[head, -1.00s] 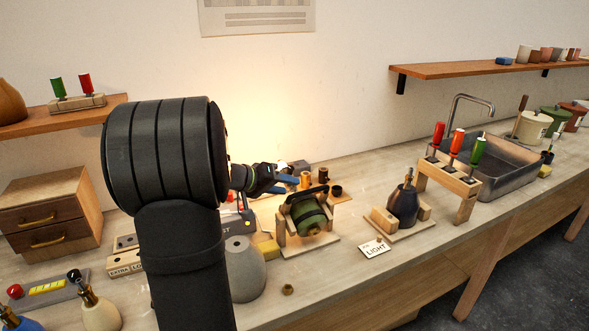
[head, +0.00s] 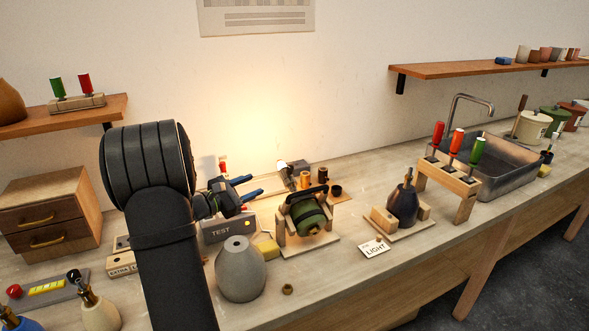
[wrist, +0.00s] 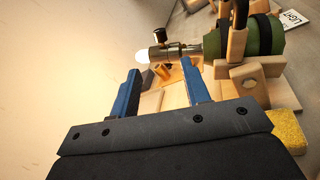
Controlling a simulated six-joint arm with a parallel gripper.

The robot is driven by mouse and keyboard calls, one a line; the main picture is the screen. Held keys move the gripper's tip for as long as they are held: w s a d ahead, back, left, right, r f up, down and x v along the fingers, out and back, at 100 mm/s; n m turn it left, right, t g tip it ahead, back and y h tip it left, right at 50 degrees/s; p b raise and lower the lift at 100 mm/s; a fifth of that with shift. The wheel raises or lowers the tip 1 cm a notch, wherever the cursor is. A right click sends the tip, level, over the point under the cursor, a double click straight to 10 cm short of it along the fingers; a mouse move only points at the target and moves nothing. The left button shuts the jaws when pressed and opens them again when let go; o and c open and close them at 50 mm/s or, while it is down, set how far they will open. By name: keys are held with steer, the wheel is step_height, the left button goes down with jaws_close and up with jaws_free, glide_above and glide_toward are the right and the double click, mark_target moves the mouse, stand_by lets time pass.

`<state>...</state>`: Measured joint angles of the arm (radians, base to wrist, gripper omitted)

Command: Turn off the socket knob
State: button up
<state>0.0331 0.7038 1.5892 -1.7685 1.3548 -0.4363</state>
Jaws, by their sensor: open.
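A lamp socket (wrist: 168,52) lies sideways at the end of a green lamp body (wrist: 246,38) in a wooden cradle. A small dark knob (wrist: 159,35) stands out from the socket's side, with a brass-coloured part beside it. The bulb (wrist: 145,52) at its end glows white. In the head view, the lit wall marks its place; the knob is too small to tell there. My gripper (head: 254,186) is open and empty, left of the green lamp body (head: 307,215). In the wrist view, its two blue fingers (wrist: 162,72) point toward the socket, apart from it.
A grey TEST box (head: 229,227) and a grey lamp body (head: 241,270) stand close to my arm. A yellow sponge (head: 267,249) lies by the cradle. Copper-coloured and dark spools (head: 306,180) stand behind it. Bare bench (head: 350,270) lies at the front right.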

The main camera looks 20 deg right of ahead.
mark_target(293, 169)
steer(key=x, duration=1.7)
jaws_close()
